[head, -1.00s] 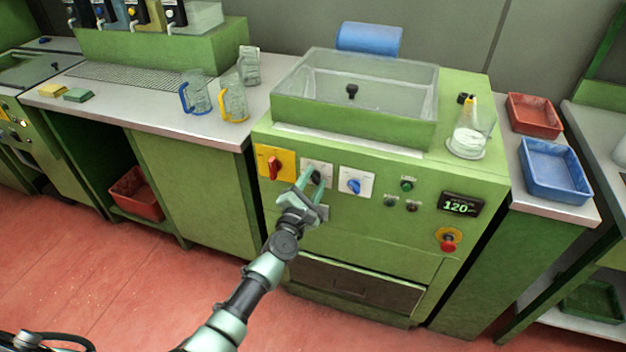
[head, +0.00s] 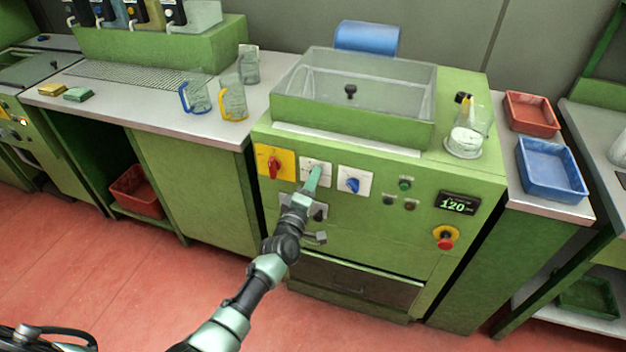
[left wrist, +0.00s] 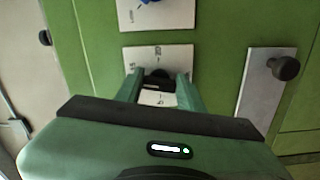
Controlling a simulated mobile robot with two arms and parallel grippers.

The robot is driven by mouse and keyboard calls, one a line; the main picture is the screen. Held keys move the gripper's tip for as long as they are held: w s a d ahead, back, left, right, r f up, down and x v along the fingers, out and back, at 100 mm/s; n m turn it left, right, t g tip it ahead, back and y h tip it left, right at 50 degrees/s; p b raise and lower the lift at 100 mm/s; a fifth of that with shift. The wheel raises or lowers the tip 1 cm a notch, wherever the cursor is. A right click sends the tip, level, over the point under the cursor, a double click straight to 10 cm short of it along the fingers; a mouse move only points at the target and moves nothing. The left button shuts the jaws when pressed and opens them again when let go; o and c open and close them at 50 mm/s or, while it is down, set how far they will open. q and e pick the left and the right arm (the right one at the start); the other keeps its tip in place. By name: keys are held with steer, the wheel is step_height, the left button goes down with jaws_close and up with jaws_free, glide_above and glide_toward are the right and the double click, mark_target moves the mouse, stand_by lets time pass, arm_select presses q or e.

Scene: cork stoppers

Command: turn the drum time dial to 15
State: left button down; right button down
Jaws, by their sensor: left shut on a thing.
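The time dial's white plate (head: 326,167) is the middle one of three on the front of the green drum machine. My left gripper (head: 314,180) reaches it from below and hides most of the dial. In the left wrist view, the gripper (left wrist: 160,88) has its two green fingers on either side of the dark dial knob (left wrist: 158,77), shut on it. The plate (left wrist: 180,58) shows there with small marks, one looking like 20 at its far edge. The pointer's exact setting is hidden. My right gripper is not in view.
A yellow plate with a red switch (head: 274,167) is left of the dial, and a blue knob (head: 353,185) is right. A display (head: 458,203) reads 120, above a red stop button (head: 446,239). A black knob (left wrist: 286,68) on a grey plate is close by.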

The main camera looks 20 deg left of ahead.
arm_select(q)
steer(key=shift+f+m, duration=0.15)
steer(key=shift+m, duration=1.45)
steer(key=shift+p, duration=0.3)
steer(key=c, duration=0.9)
jaws_free()
steer(key=shift+s, duration=0.1)
steer(key=s, duration=0.7)
steer(key=shift+s+a, duration=0.15)
steer(key=shift+s, duration=0.2)
